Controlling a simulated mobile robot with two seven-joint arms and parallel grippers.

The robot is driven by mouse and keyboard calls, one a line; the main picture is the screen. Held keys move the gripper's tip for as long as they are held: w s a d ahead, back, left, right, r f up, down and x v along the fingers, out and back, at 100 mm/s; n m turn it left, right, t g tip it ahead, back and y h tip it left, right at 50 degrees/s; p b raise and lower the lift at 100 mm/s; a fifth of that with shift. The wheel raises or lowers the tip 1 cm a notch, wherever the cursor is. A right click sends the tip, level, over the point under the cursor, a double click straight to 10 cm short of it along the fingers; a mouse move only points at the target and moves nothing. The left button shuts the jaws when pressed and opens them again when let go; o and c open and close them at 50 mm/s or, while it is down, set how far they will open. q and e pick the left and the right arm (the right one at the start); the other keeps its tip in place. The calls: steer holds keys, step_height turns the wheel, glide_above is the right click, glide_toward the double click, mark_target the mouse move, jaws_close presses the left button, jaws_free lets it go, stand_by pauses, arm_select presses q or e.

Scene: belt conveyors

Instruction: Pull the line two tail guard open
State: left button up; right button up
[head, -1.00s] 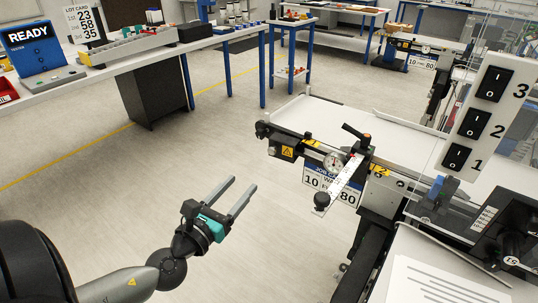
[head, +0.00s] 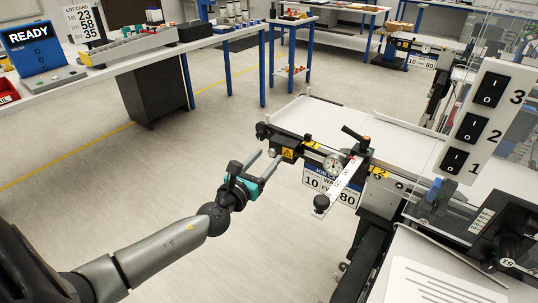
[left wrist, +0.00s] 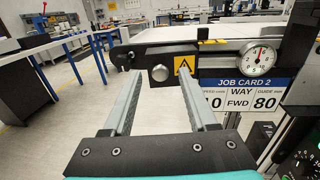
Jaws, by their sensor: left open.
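The line two tail guard (head: 288,153) is a dark cover with a yellow warning triangle at the near left end of the conveyor. It also shows in the left wrist view (left wrist: 203,62), with a round grey knob (left wrist: 159,73) on its face. The guard looks closed against the conveyor end. My left gripper (head: 268,156) is open and empty, its fingers pointing at the guard. In the left wrist view the two fingertips (left wrist: 160,80) lie either side of the knob in the picture, and seem short of it. My right gripper is not in view.
Right of the guard are a dial gauge (head: 333,164), a job card (head: 318,183) and a white ruler arm (head: 341,186) with a black knob. A switch panel (head: 482,120) numbered 1 to 3 stands at right. Open floor (head: 180,190) lies left of the conveyor.

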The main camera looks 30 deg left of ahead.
arm_select(q)
steer(key=shift+w, duration=1)
jaws_close()
stand_by(0.9)
